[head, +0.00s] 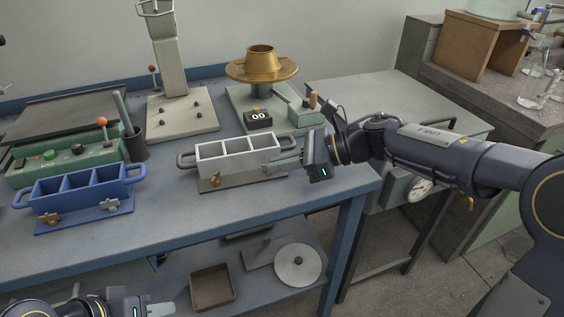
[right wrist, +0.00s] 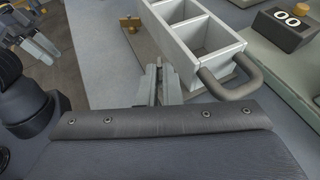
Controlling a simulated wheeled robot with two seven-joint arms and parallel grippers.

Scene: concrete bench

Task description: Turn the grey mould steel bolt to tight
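The grey mould (head: 240,151) is an open box with compartments and end handles, standing on a brown base plate near the bench's front edge. A brass bolt (head: 215,180) shows at its front left, and also in the right wrist view (right wrist: 131,22). My right gripper (head: 280,160) is at the mould's front right corner, its fingers (right wrist: 160,80) close together with a narrow gap. The grey mould's steel bolt is not clearly visible; the fingers cover that corner, and I cannot tell whether they hold it. My left gripper (head: 160,309) is low at the front, partly cut off, its fingers (right wrist: 32,38) apart and empty.
A blue mould (head: 80,188) with a brass and a steel bolt (head: 109,204) stands to the left. Behind are a counter reading 00 (head: 258,118), a brass turntable (head: 262,66) and a grey stand (head: 183,113). A tray (head: 212,288) and disc (head: 298,264) lie on the lower shelf.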

